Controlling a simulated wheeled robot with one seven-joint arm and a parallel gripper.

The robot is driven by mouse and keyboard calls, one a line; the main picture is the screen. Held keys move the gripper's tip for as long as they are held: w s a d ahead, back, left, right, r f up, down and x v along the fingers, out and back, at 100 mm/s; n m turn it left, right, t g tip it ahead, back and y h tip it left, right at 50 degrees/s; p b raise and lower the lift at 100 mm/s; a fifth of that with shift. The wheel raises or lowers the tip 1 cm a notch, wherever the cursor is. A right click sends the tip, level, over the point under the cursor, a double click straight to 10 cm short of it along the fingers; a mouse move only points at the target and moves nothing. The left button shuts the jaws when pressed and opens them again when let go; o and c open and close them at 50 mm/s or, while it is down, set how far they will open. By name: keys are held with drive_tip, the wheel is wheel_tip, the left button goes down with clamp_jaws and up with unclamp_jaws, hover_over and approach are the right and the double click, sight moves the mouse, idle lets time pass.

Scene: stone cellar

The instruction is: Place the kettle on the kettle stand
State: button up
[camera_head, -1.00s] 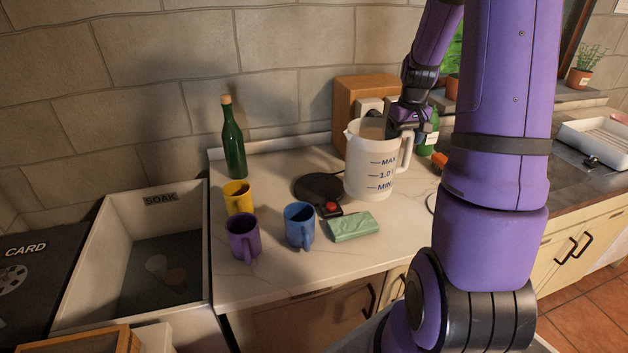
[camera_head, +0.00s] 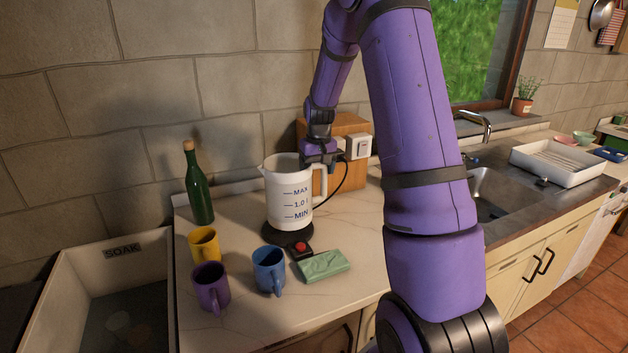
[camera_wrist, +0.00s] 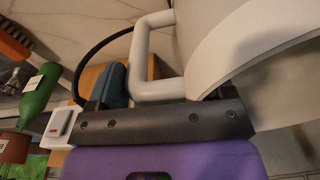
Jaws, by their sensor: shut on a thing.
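The white kettle (camera_head: 288,197), with level marks on its side, stands upright over the round black kettle stand (camera_head: 271,237). Its base covers most of the stand, whose dark front rim shows below it. I cannot tell whether the two touch or a thin gap is left. My gripper (camera_head: 322,160) is shut on the kettle's handle, at the right of the kettle near its top. In the wrist view the pale handle (camera_wrist: 154,75) runs into the gripper, beside the kettle's rounded wall (camera_wrist: 222,40); the stand is not seen there.
A red-buttoned switch (camera_head: 299,248) and a green cloth (camera_head: 323,265) lie in front of the stand. Yellow (camera_head: 204,245), purple (camera_head: 211,288) and blue (camera_head: 269,270) mugs stand front left. A green bottle (camera_head: 197,187) is at the back left. A wooden box (camera_head: 352,127) with a socket stands behind.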

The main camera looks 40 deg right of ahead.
drive_tip(key=f, duration=0.1)
drive_tip(key=w+f, duration=0.1)
drive_tip(key=shift+a+f, duration=0.25)
drive_tip(key=shift+f, duration=0.7)
